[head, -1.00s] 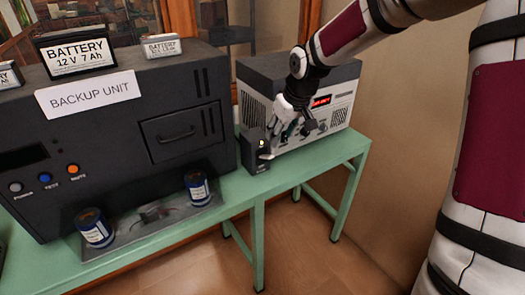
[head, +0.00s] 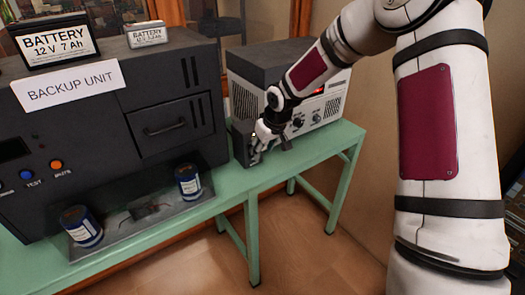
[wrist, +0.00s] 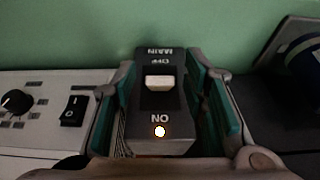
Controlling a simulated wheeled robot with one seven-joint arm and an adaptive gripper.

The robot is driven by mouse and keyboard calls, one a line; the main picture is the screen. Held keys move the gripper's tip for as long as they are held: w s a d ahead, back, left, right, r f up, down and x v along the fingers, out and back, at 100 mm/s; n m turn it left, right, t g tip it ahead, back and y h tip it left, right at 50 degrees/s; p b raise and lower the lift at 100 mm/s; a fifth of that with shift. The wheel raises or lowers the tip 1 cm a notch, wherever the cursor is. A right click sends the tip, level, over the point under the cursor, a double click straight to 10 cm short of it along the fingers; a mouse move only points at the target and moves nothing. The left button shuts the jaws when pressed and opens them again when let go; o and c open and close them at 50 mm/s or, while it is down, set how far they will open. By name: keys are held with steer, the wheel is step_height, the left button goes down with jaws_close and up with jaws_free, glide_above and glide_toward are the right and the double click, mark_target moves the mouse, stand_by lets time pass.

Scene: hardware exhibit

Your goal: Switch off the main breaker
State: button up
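The main breaker is a small dark box (wrist: 160,122), labelled MAIN, OFF and ON, upside down in the wrist view. Its cream lever (wrist: 159,82) shows at the OFF end of a dark slot. A lamp (wrist: 160,132) beside ON glows white with an orange rim. My gripper (wrist: 162,95) is open, one teal-padded finger on each side of the box; I cannot tell if the pads touch it. In the head view the breaker box (head: 240,143) stands on the green bench, partly hidden by my gripper (head: 262,146).
A grey instrument (head: 325,105) stands right of the breaker; its black rocker switch (wrist: 75,110) is close to the left finger. The large black backup unit (head: 110,130) stands to the left, with blue cans (head: 189,182) on its front ledge. The green bench (head: 310,152) has clear space at right.

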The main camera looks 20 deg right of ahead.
steer(key=shift+w+f, duration=0.1)
steer(key=shift+f, duration=0.25)
steer(key=shift+c, duration=0.2)
jaws_close()
steer(key=shift+w, duration=0.1)
